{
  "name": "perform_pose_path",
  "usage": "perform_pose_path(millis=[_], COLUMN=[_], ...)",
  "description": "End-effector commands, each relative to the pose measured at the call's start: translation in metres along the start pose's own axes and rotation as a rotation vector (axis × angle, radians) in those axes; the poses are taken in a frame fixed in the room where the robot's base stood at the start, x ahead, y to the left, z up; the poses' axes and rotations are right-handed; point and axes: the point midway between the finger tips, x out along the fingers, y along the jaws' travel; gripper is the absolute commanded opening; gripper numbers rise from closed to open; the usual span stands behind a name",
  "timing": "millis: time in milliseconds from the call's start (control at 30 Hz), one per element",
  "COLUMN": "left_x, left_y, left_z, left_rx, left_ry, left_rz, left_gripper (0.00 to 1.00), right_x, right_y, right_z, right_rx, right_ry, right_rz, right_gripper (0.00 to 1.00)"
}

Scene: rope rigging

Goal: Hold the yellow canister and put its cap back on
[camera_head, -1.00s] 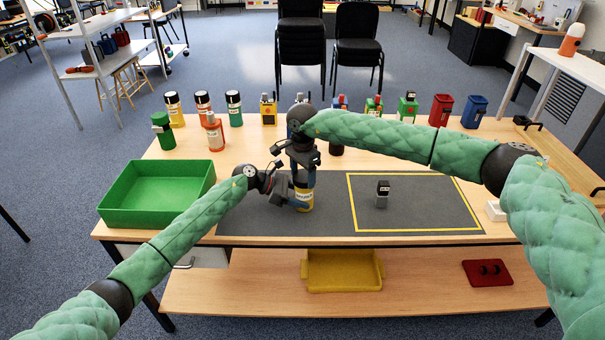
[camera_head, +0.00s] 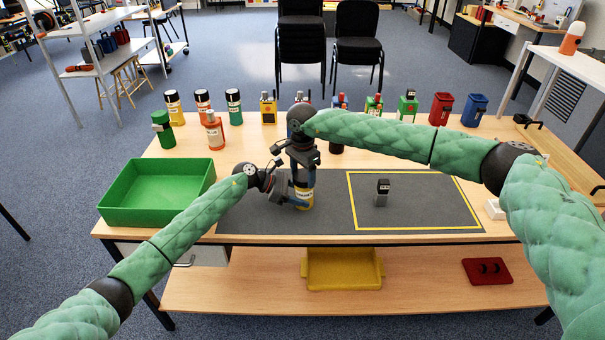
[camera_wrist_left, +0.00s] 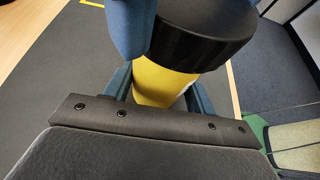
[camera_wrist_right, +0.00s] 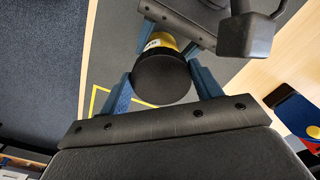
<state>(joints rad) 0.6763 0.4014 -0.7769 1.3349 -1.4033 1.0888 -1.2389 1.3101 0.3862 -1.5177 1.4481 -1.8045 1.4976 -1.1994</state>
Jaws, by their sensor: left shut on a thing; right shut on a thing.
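The yellow canister (camera_head: 305,197) stands upright on the grey mat, left of the yellow-outlined area. My left gripper (camera_head: 294,196) is shut around its body from the left; the yellow body (camera_wrist_left: 160,82) shows between the fingers in the left wrist view. My right gripper (camera_head: 303,172) is above it, pointing down, shut on the black cap (camera_wrist_right: 160,77). In the left wrist view the cap (camera_wrist_left: 203,38) sits at the top of the yellow body, with a blue finger beside it. I cannot tell whether the cap is fully seated.
A green bin (camera_head: 155,193) stands left of the mat. A small dark-and-grey object (camera_head: 382,191) stands inside the yellow outline. Several bottles and canisters line the table's back edge, including an orange bottle (camera_head: 214,133). The mat's right part is mostly clear.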

Motion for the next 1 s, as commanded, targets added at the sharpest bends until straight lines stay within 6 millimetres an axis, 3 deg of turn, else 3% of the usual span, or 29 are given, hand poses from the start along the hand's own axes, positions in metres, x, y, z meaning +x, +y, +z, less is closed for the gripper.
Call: perform_pose_path(millis=[333, 367, 467, 500, 1000], left_x=[0.0001, 0.0001, 0.0001, 0.0001, 0.0001], left_y=[-0.0001, -0.0001, -0.0001, -0.0001, -0.0001], left_z=[-0.0004, -0.0005, -0.0005, -0.0005, -0.0005], left_rx=[0.000, 0.000, 0.000, 0.000, 0.000], left_ry=[0.000, 0.000, 0.001, 0.000, 0.000], left_rz=[0.000, 0.000, 0.000, 0.000, 0.000], left_gripper=[0.28, 0.28, 0.28, 0.28, 0.28], right_x=[0.0024, 0.0024, 0.0023, 0.0023, 0.0024], right_y=[0.0000, -0.0001, -0.0001, -0.0001, -0.0001], right_z=[0.0000, 0.0001, 0.0000, 0.0000, 0.0000], right_rx=[0.000, 0.000, 0.000, 0.000, 0.000], right_ry=[0.000, 0.000, 0.000, 0.000, 0.000], right_rz=[0.000, 0.000, 0.000, 0.000, 0.000], right_gripper=[0.39, 0.68, 0.88, 0.89, 0.89])
